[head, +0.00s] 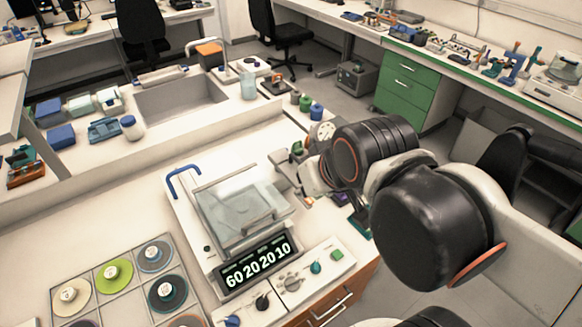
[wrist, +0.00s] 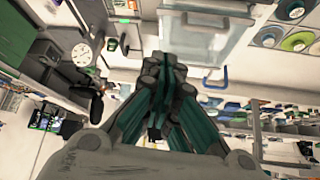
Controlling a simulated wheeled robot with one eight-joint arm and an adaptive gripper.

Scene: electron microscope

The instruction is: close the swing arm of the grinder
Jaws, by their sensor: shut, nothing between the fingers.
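The grinder (head: 205,255) is a white bench machine with a clear-covered basin (head: 240,207) and a lit display reading 60 20 20 10. A blue hooked handle (head: 184,180) rises at its back left, and a grey bar runs beside the cover; I cannot tell for certain which part is the swing arm. In the wrist view the clear cover (wrist: 205,32) and blue handle (wrist: 213,79) lie right of my gripper (wrist: 163,65). My gripper is shut and empty. In the head view it is right of the grinder's back corner, partly hidden by my arm, with no clear contact.
A control panel with knobs (head: 292,282) fronts the grinder. A tray of coloured discs (head: 98,279) lies at left. A sink (head: 180,103), small bottles (head: 316,111) and a beaker (head: 248,86) stand behind.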

